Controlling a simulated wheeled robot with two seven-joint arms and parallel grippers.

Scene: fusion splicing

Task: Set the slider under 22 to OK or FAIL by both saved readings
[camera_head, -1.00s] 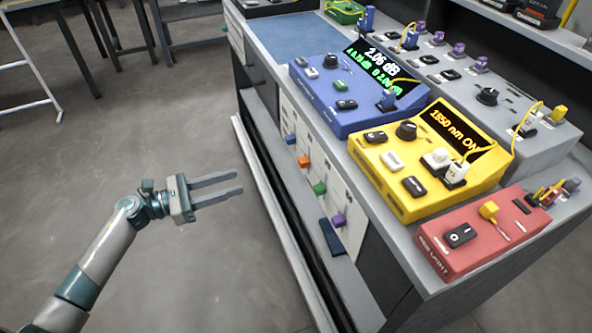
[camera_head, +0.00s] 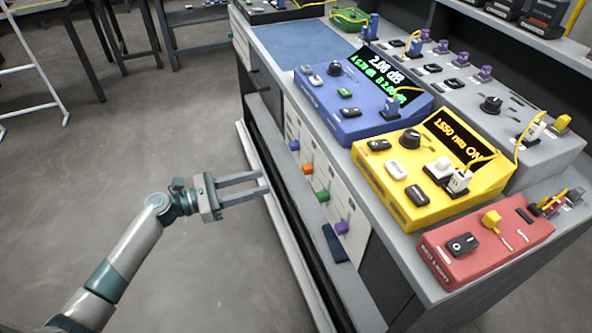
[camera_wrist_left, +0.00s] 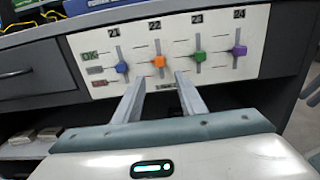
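The orange slider (camera_wrist_left: 158,61) sits in the slot under 22 on the white panel (camera_wrist_left: 75,45), about midway along its slot and level with its neighbours. It also shows in the head view (camera_head: 307,168). OK and FAIL marks are at the panel's left. The blue meter (camera_head: 335,110) reads 2.06 dB in large text; its smaller green A and B line is hard to read. My left gripper (camera_head: 266,182) is open and empty in front of the panel. In the wrist view its fingertips (camera_wrist_left: 160,80) are apart, just below the orange slider. My right gripper is not in view.
Blue (camera_wrist_left: 121,67), green (camera_wrist_left: 200,56) and purple (camera_wrist_left: 239,50) sliders flank the orange one. The yellow box (camera_head: 400,195) shows 1550 nm ON. A red box (camera_head: 480,255) stands nearest on the bench.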

